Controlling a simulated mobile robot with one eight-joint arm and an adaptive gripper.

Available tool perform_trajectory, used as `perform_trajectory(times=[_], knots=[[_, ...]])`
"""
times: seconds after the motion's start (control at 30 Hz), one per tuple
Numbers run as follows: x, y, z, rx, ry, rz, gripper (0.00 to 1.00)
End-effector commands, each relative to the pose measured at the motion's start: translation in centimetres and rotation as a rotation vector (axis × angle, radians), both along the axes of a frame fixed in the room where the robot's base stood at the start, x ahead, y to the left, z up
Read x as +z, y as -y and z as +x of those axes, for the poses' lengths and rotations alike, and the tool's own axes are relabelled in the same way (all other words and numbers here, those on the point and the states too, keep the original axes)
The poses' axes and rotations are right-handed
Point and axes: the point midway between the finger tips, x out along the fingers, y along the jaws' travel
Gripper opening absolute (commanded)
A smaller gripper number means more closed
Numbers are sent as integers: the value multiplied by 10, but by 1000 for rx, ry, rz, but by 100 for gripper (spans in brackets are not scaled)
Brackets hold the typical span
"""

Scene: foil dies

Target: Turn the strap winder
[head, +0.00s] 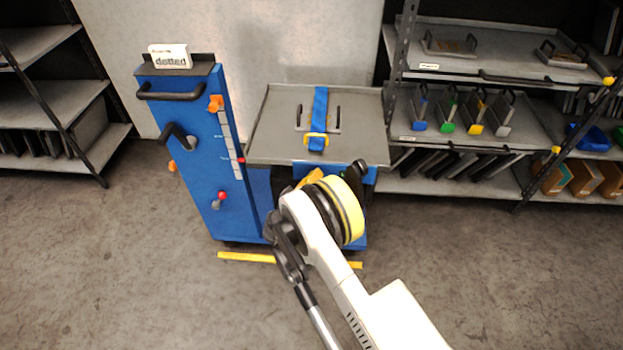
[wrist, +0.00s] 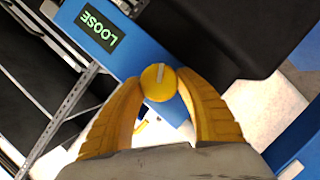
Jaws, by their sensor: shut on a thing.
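The strap winder is a round yellow knob (wrist: 158,76) with a pale line across its face, on the blue front of the cart. My gripper (wrist: 159,84) has its yellow fingers closed on the knob from both sides. A display (wrist: 98,27) beside it reads LOOSE, upside down in the wrist view. In the head view my gripper (head: 311,179) is at the cart's front, below the tray edge, and my arm hides the knob. The blue strap (head: 319,104) runs over a grey plate with handles on the tray (head: 265,145), through a yellow buckle (head: 316,139).
A tall blue panel (head: 195,165) with a black crank handle, orange knobs and a red-tipped lever stands left of the tray. Racks (head: 462,75) with plates and boxes stand at the right, another shelf (head: 50,90) at the left. The floor in front is clear.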

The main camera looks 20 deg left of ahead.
Motion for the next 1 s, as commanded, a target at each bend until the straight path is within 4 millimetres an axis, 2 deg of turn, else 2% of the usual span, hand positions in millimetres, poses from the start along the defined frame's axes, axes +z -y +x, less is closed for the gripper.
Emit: perform_trajectory(times=[0.27, 0.3, 0.33, 0.37, 0.73, 0.87, 1.0], knots=[[1, 0, 1, 1, 2, -1, 10], [1, 0, 1, 1, 2, -1, 49], [1, 0, 1, 1, 2, -1, 59], [1, 0, 1, 1, 2, -1, 63], [6, 0, 0, 1, 1, 0, 63], [26, 0, 0, 0, 1, 0, 63], [56, 1, 0, -1, 2, -1, 63]])
